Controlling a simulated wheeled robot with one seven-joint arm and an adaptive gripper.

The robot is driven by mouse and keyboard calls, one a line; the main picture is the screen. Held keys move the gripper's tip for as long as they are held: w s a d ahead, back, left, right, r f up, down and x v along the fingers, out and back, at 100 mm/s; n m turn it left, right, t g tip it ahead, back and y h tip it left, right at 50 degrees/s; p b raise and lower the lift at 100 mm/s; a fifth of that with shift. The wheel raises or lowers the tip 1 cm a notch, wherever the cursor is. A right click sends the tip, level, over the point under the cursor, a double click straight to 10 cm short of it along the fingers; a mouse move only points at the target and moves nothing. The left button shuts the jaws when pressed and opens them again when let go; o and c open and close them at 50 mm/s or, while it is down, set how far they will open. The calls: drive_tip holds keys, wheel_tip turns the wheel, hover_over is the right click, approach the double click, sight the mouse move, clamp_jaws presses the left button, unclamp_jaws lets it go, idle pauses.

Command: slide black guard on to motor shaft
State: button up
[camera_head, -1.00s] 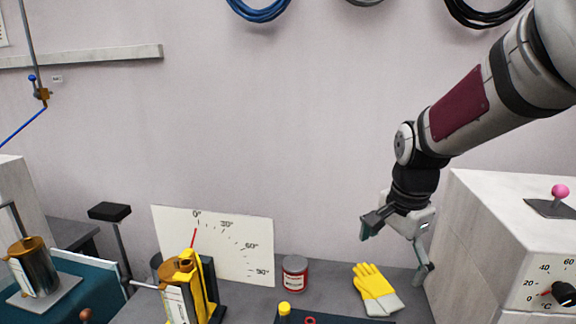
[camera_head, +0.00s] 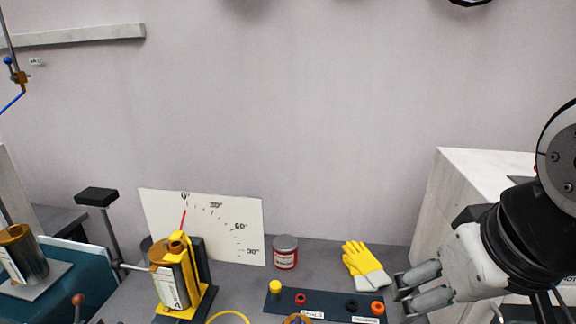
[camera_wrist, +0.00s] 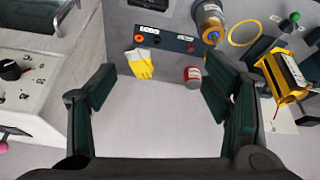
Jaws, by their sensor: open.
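A dark tray (camera_head: 325,314) on the bench holds a small black round piece (camera_head: 351,304), which may be the black guard; it also shows in the wrist view (camera_wrist: 155,40). Yellow, red and orange (camera_head: 377,307) pieces share the tray. A cylindrical motor-like body (camera_head: 168,285) sits in a yellow stand (camera_head: 184,308) on the left; I cannot make out a shaft for certain. My gripper (camera_head: 404,291) is at the right, near the tray's right end. In the wrist view my gripper (camera_wrist: 160,92) has its fingers wide apart with nothing between them.
A dial board (camera_head: 215,225) stands behind the yellow stand. A yellow ring (camera_head: 228,317) lies at the front. A large pale cabinet (camera_head: 455,180) rises at the right. Bare bench lies between stand and can.

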drive_tip(key=w+f+n, duration=0.1)
drive_tip(key=w, duration=0.2)
drive_tip(key=w+f+n+g+b, duration=0.1)
drive_tip(key=w, duration=0.2)
drive_tip(key=w+d+f+n+h+b, duration=0.1)
drive_tip(key=w+n, duration=0.1)
drive_tip(key=w, duration=0.1)
drive_tip(key=shift+w+d+f+g, duration=0.1)
drive_tip(key=shift+w+f+g, duration=0.15)
drive_tip(key=shift+w+g, duration=0.15)
drive_tip(key=shift+c, duration=0.3)
drive_tip(key=n+g+y+b, duration=0.1)
drive_tip(key=n+g+b, duration=0.25)
drive_tip(key=n, duration=0.75)
hover_over(353, 300)
drive_tip(key=s, duration=0.1)
wheel_tip(353, 300, down, 23)
drive_tip(key=shift+t, duration=0.25)
drive_tip(key=f, duration=0.4)
drive_tip(key=f+b, duration=0.1)
drive_tip(key=f, duration=0.8)
drive_tip(key=shift+s+a+f+b, duration=0.15)
drive_tip(key=shift+a+f+b, duration=0.15)
drive_tip(key=shift+f, duration=0.05)
drive_tip(key=shift+c, duration=0.4)
drive_tip(key=c, duration=0.8)
